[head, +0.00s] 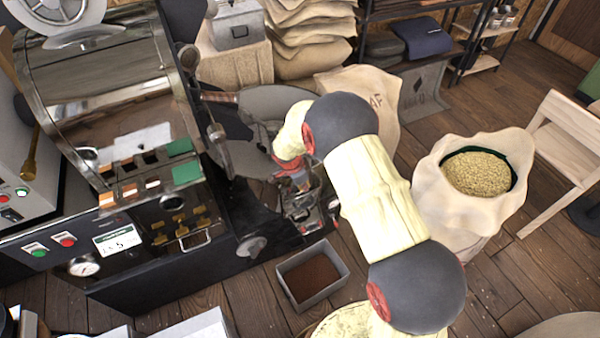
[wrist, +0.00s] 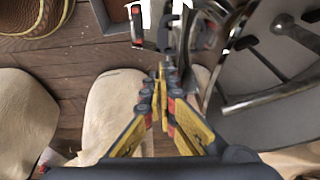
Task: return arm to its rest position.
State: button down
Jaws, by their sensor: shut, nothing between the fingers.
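My arm, cream with dark grey joints, reaches from the bottom right of the head view toward the roaster (head: 130,85). My gripper (head: 305,205) is small and partly hidden there, close to the roaster's round cooling tray (head: 250,160). In the wrist view my gripper (wrist: 162,75) shows its yellow and dark fingers drawn together, with nothing between them. The metal arms and grey floor of the cooling tray (wrist: 290,65) lie just to the right of the fingers. The rest pose itself is not marked in either view.
An open sack of pale beans (head: 478,174) stands right of my arm, beside a wooden chair (head: 565,140). A grey bin of dark grounds (head: 312,276) sits on the floor below the gripper. Stacked sacks (head: 310,35) are behind. Some plank floor is bare at lower right.

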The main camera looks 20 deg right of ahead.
jog(key=s+r+n+g, duration=0.2)
jog(key=s+r+n, duration=0.1)
jog(key=s+n, duration=0.65)
jog(key=s+r+n+t+y, duration=0.1)
jog(key=s+r+n+t, duration=0.1)
jog(key=s+r, duration=0.6)
jog(key=s+r+n+t+y, duration=0.1)
jog(key=s+r, duration=0.6)
jog(key=r, duration=0.8)
jog(key=s+r+n+t+y, duration=0.1)
jog(key=s+r+n+t, duration=0.2)
jog(key=s+r, duration=0.5)
notch_tip(320, 180, up, 5)
jog(key=shift+s+d+f, duration=0.15)
jog(key=shift+s+f, duration=0.05)
jog(key=shift+s, duration=0.15)
jog(key=c, duration=2.5)
grip_release()
jog(key=shift+c, duration=0.2)
